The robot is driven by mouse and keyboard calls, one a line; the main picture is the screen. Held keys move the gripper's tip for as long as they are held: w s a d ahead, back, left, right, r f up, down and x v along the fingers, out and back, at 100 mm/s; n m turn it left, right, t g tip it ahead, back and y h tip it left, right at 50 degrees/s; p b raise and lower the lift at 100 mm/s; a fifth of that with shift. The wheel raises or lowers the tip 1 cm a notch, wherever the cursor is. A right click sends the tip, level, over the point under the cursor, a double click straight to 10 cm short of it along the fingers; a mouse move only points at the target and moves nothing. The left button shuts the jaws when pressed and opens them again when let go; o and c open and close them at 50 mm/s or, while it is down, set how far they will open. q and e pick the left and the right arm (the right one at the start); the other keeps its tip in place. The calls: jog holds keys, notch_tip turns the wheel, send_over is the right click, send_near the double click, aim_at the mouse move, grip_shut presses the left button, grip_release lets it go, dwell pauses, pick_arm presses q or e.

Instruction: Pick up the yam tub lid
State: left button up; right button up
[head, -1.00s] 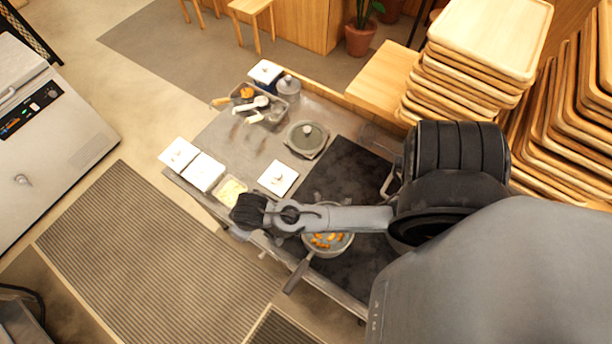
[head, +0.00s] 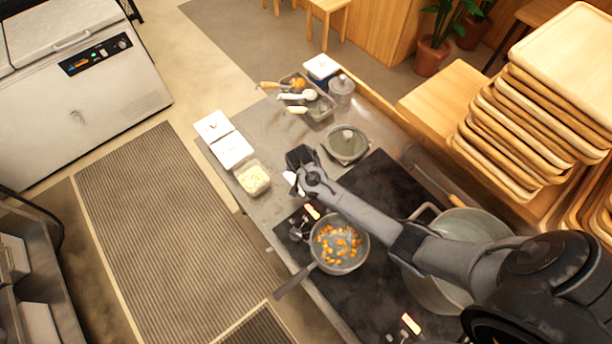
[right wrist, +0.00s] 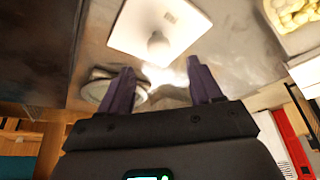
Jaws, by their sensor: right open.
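A white square lid with a round knob (right wrist: 172,22) lies on the steel counter in the right wrist view, and it is mostly hidden under my gripper in the head view. I take it for the yam tub lid. My right gripper (head: 299,166) is open and empty above this lid. In the right wrist view the two fingertips (right wrist: 159,68) are apart, with the knob ahead and between them. An open tub of pale chunks (head: 253,179) stands left of the gripper; it also shows in the right wrist view (right wrist: 294,14). My left gripper is not in view.
Two white-lidded tubs (head: 223,139) stand beside the open tub. A round-lidded container (head: 346,143) stands behind the gripper. A pan with orange pieces (head: 339,243) and a large pot (head: 436,285) sit on the dark cooktop. A tray of utensils (head: 318,106) stands at the back.

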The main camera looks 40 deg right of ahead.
jog(key=shift+s+x, duration=0.1)
jog(key=shift+x, duration=1.25)
jog(key=shift+s+x, duration=0.15)
jog(key=shift+x, duration=1.2)
jog(key=shift+a+f, duration=0.1)
jog(key=shift+a, duration=0.1)
jog(key=c, duration=1.1)
